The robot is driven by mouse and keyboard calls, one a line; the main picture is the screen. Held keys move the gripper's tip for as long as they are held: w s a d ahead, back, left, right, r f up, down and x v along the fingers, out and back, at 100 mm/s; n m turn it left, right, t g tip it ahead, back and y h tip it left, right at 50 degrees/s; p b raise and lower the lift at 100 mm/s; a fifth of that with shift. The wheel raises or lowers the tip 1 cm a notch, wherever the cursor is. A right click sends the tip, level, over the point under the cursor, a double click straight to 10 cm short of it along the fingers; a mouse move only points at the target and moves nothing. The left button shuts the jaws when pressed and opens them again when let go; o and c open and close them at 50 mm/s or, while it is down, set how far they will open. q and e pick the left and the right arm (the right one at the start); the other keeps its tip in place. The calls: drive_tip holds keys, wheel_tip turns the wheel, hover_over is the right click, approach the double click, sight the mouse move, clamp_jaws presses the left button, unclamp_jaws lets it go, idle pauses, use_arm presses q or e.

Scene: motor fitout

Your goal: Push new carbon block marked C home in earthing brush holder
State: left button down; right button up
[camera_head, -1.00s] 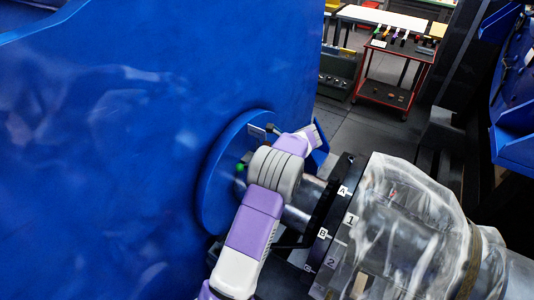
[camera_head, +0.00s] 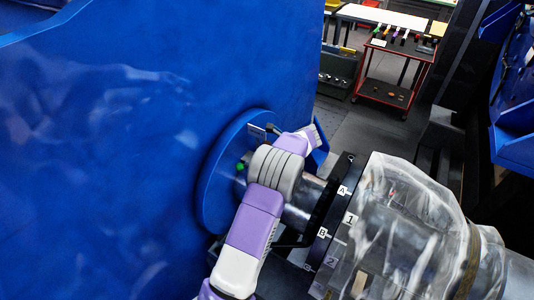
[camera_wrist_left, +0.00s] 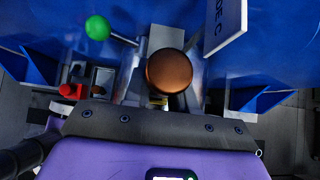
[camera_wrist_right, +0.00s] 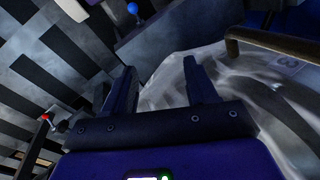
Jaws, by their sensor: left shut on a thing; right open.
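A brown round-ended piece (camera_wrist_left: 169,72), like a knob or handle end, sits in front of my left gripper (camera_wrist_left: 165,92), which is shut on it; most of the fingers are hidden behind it. Behind it are grey metal parts of what looks like the brush holder (camera_wrist_left: 165,40). The carbon block marked C cannot be made out. In the head view my left arm reaches to the shaft beside the blue round flange (camera_head: 217,180), and its fingers are hidden. My right gripper (camera_wrist_right: 160,82) is open and empty near clear plastic sheeting (camera_wrist_right: 245,100).
A white plate ending in "DE C" (camera_wrist_left: 226,25) and a green-knobbed lever (camera_wrist_left: 98,28) are close to my left gripper. A red knob (camera_wrist_left: 68,90) is at left. The black ring (camera_head: 333,215) and plastic-wrapped shaft are right of my arm. A red cart (camera_head: 395,70) stands behind.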

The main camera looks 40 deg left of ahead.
idle(0.3)
use_arm(q)
drive_tip(key=shift+f+b, duration=0.45)
drive_tip(key=shift+f, duration=0.85)
drive_tip(key=c, duration=0.8)
unclamp_jaws()
drive_tip(key=shift+c, duration=0.2)
drive_tip(key=shift+r, duration=0.1)
drive_tip(key=v, duration=0.7)
drive_tip(key=shift+d+r+b, duration=0.2)
drive_tip(key=shift+b, duration=0.2)
drive_tip(key=s+d+b, duration=0.1)
drive_tip(key=s+b, duration=0.1)
drive_tip(key=s, duration=1)
drive_tip(key=shift+b, duration=0.4)
drive_tip(key=shift+d, duration=0.15)
